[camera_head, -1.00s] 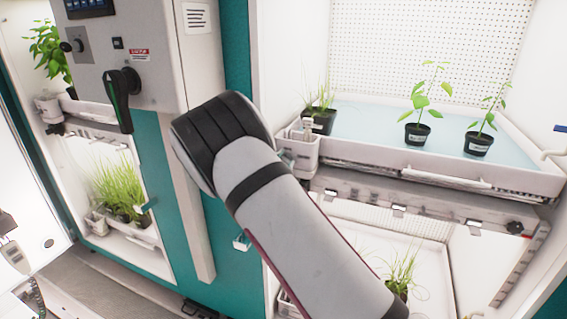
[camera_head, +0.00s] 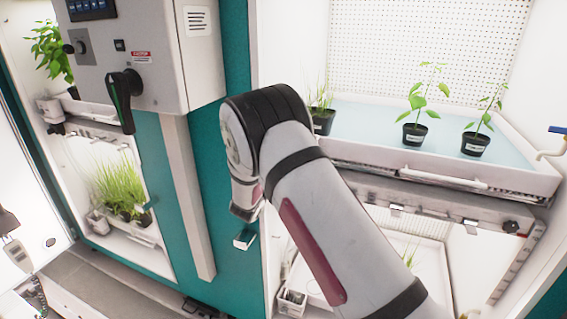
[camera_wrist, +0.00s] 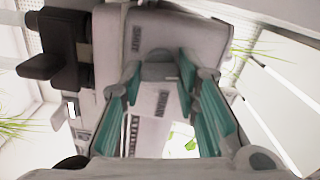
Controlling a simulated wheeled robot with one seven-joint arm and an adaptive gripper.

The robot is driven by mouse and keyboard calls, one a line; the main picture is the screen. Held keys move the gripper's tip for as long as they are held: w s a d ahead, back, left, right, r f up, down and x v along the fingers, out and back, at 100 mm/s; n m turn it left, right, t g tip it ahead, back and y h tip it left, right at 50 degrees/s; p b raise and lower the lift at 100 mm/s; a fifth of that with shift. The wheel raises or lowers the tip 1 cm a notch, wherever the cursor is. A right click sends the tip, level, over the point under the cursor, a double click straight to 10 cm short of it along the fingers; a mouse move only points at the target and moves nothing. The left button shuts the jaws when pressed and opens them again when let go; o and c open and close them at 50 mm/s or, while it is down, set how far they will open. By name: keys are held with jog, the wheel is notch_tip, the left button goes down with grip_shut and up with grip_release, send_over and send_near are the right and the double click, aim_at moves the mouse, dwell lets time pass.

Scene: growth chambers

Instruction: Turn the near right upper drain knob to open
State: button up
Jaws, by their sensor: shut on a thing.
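In the wrist view, the teal-padded fingers of my gripper (camera_wrist: 163,84) are shut on the drain knob (camera_wrist: 157,70), a grey rounded piece that shows between the fingertips. A pale plate marked DRAIN (camera_wrist: 155,101) lies between the fingers. A light grey block marked SHUT (camera_wrist: 165,38) stands just beyond the fingertips. The knob's turned position is hard to tell.
Potted seedlings (camera_head: 416,132) stand on the upper tray. The lower tray (camera_head: 424,252) is partly behind my arm. A grey control box (camera_head: 150,60) with a dark green-black handle (camera_head: 121,98) is to the left. A dark blocky part (camera_wrist: 60,50) is close by in the wrist view.

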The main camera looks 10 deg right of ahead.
jog(key=shift+d+m, duration=0.15)
jog(key=shift+m, duration=0.85)
jog(key=shift+f, duration=0.1)
jog(key=o, duration=1.2)
jog(key=shift+c, duration=0.2)
jog(key=v, duration=1.2)
